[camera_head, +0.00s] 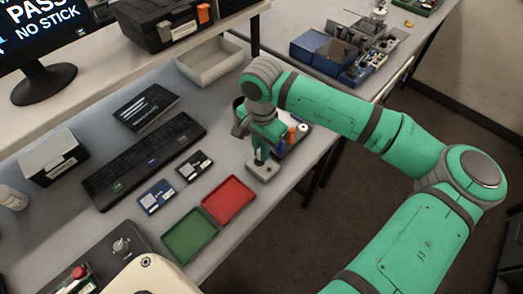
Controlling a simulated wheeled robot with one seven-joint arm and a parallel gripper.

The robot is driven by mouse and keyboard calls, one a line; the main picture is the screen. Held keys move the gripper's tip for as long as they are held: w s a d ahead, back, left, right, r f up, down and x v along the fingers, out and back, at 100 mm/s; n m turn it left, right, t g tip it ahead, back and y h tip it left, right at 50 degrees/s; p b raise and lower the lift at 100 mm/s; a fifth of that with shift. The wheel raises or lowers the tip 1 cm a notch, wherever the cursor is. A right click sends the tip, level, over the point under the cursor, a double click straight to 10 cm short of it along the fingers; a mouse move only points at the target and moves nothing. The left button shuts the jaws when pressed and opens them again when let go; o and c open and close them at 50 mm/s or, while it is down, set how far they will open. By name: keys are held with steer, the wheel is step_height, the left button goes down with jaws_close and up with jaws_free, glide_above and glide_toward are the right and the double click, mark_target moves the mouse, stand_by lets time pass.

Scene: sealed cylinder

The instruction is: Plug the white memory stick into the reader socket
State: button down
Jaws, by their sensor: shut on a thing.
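My gripper (260,160) points down just above a small pale box (268,171) on the bench, which looks like the reader. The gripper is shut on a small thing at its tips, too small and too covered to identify. I cannot make out the white memory stick for certain. The socket opening is hidden beneath the gripper, so I cannot tell whether the held thing touches it. A monitor (40,25) at the top left reads "PASS" and "NO STICK".
A red tray (229,199) and a green tray (189,235) lie in front of the pale box. Small coloured items (292,133) stand close behind the gripper. A long black keyboard-like unit (145,160) lies to the left. The bench's right edge is close to the box.

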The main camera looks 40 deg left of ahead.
steer(key=shift+d+f, duration=0.1)
steer(key=shift+s+a+f, duration=0.2)
steer(key=shift+s+a, duration=0.1)
steer(key=shift+s, duration=0.05)
steer(key=shift+f, duration=0.1)
steer(key=shift+w+d+f, duration=0.1)
steer(key=shift+d+f, duration=0.1)
steer(key=shift+w+f, duration=0.15)
steer(key=shift+f, duration=0.3)
